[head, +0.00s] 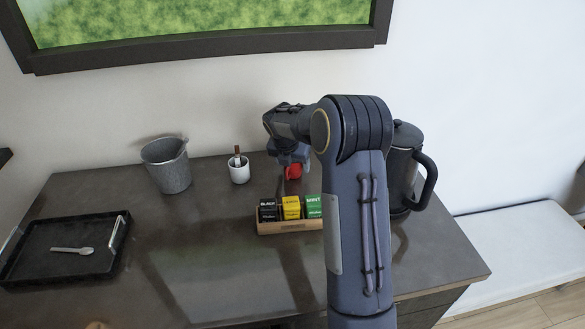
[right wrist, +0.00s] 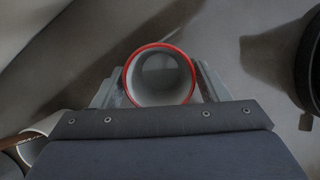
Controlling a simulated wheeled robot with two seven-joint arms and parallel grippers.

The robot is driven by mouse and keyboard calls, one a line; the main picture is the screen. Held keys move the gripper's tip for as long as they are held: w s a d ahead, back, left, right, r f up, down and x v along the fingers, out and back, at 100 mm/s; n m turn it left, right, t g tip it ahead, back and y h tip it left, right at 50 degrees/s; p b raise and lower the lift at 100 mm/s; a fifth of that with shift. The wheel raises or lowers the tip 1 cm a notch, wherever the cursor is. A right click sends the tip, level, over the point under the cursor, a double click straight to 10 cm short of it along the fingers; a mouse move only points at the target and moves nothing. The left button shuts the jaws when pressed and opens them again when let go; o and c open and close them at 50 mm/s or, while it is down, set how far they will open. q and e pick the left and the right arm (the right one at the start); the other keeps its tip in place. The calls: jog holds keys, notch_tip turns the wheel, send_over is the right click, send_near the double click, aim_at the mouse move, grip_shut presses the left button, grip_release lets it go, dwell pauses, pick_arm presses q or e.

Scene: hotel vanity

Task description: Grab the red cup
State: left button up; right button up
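The red cup (head: 293,172) stands on the dark vanity top, behind the tea box and partly hidden by my right arm. In the right wrist view, I look down into the cup (right wrist: 160,78), with its red rim and pale, empty inside. My right gripper (head: 291,156) is low at the cup. Its fingers (right wrist: 161,82) are spread, one on each side of the cup. A narrow gap seems to show at the right; firm contact is not visible. My left gripper is out of view.
A tea box (head: 287,227) stands in front of the cup. A black kettle (head: 405,165) is to the right. A white cup with a brown stick (head: 239,170) and a grey bucket (head: 168,166) are to the left. A black tray (head: 35,262) with a spoon (head: 72,250) lies at far left.

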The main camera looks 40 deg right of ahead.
jog(key=c, duration=0.7)
jog(key=shift+c, duration=0.6)
jog(key=shift+r, duration=0.15)
